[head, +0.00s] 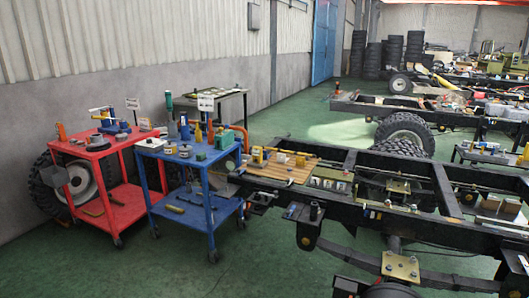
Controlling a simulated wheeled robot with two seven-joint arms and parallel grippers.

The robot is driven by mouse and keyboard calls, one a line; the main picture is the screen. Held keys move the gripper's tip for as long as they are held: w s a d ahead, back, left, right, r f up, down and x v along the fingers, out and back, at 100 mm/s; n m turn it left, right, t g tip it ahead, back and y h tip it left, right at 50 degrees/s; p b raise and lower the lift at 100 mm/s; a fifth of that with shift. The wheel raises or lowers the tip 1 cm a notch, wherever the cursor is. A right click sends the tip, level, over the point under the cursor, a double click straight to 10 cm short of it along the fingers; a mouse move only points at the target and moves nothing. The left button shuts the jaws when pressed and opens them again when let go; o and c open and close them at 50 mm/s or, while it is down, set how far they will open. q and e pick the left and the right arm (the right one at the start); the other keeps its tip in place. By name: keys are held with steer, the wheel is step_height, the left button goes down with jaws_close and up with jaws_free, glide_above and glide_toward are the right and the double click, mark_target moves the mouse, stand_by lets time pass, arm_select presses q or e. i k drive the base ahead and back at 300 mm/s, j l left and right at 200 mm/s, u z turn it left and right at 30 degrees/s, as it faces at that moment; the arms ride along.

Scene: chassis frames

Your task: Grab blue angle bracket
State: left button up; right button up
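I cannot make out a blue angle bracket for certain. A small blue piece (292,210) lies at the near left end of the closest chassis frame (400,226), beside a dark upright cylinder (314,210). It is too small for me to tell its shape. Larger blue parts (109,121) stand on the top of the red cart (100,147). Neither of my grippers shows in the head view, so I see nothing held.
A blue cart (190,158) with tools and cans stands between the red cart and the chassis. A wooden board (285,172) with yellow containers lies across the frame. Wheels and more frames fill the right. Green floor (250,265) is clear at the front.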

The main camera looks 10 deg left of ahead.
mark_target(266, 156)
steer(key=i+l+u, duration=0.3)
steer(key=i+l, duration=0.2)
steer(key=i, duration=0.2)
steer(key=i+l+u, duration=0.3)
steer(key=i+l, duration=0.4)
